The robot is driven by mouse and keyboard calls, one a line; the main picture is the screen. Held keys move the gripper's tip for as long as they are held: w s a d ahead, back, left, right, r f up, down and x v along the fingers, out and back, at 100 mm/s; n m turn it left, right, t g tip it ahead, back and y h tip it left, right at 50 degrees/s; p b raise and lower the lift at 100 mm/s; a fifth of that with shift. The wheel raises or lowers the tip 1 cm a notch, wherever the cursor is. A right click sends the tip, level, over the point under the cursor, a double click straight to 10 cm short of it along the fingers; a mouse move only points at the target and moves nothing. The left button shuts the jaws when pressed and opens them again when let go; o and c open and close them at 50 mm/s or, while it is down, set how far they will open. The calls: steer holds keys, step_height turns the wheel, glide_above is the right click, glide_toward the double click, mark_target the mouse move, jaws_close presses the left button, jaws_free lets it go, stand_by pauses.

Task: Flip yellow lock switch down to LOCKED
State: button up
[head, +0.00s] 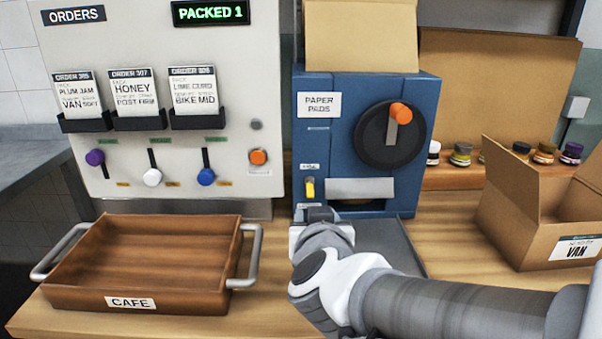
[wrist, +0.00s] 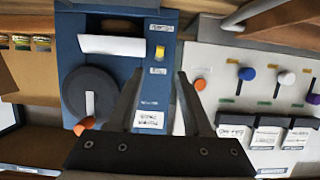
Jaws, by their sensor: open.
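The yellow lock switch (head: 310,188) is a small lever on the lower left front of the blue paper-pads machine (head: 340,88). A small label sits just above it, too small to read. It also shows in the wrist view (wrist: 159,52), where the picture is upside down. I cannot tell surely whether the lever is up or down. My gripper (head: 318,213) is just below and in front of the switch in the head view. In the wrist view my gripper (wrist: 159,78) is open and empty, its fingers pointing at the machine on either side of the switch's line, apart from it.
The machine has a black wheel (head: 382,135) with an orange knob and a paper slot with a white sheet (head: 360,188). Left is the orders panel (head: 215,50) with several coloured levers. A wooden CAFE tray (head: 190,282) stands front left, an open cardboard box (head: 530,228) right.

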steer(key=shift+b+v, duration=0.7)
steer(key=shift+v, duration=1.35)
steer(key=s+d+f+g+p, duration=0.2)
steer(key=s+d+f+g, duration=0.3)
steer(key=s+d+g, duration=0.55)
step_height(320, 180, up, 25)
steer(key=s+t+p, duration=0.1)
steer(key=t+p, duration=0.1)
steer(key=p, duration=2.3)
steer(key=shift+s+r+p, duration=0.25)
steer(key=shift+p, duration=0.1)
